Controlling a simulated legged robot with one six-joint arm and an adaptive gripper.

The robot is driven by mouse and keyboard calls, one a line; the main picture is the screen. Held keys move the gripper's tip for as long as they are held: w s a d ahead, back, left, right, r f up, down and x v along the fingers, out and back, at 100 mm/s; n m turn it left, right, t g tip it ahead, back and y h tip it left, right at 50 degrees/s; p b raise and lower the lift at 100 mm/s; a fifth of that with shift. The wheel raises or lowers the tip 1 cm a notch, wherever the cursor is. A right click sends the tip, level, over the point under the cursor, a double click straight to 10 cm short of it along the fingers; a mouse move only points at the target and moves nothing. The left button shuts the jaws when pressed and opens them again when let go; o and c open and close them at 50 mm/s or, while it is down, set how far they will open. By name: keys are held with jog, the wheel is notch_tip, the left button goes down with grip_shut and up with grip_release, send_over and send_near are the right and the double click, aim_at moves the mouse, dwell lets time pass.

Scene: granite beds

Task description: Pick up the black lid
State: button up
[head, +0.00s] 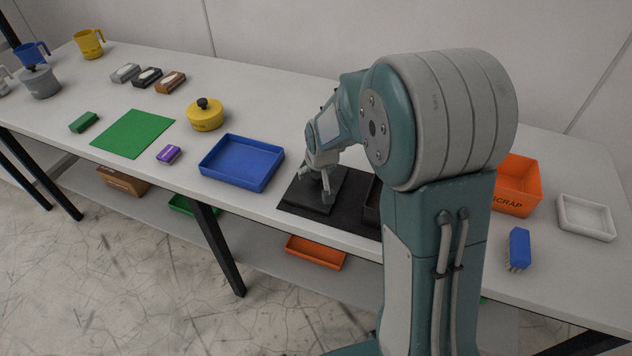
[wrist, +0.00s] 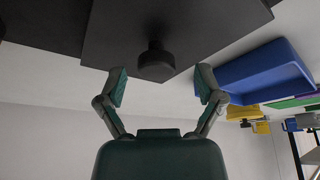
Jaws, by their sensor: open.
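The black lid (head: 306,198) is a flat square plate with a round knob, lying on a black mat (head: 352,221) in the middle of the bench in the head view. In the wrist view the lid (wrist: 115,35) fills the top middle, and its knob (wrist: 156,62) points toward me. My gripper (head: 315,183) is over the lid, pointing down. In the wrist view my gripper (wrist: 160,78) is open, with one finger to each side of the knob and gaps on both sides. Nothing is held. My fingers partly hide the knob in the head view.
A black box (head: 372,201) stands on the mat to the right, partly hidden by my arm. A blue tray (head: 239,181) is just left of the mat. Further left are a yellow pot (head: 205,121) and a purple block (head: 168,154). An orange scrap bin (head: 515,203) stands right.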

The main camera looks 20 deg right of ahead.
jog(key=shift+w+d+f, duration=0.1)
jog(key=shift+w+f, duration=0.25)
jog(key=shift+f, duration=0.3)
grip_shut()
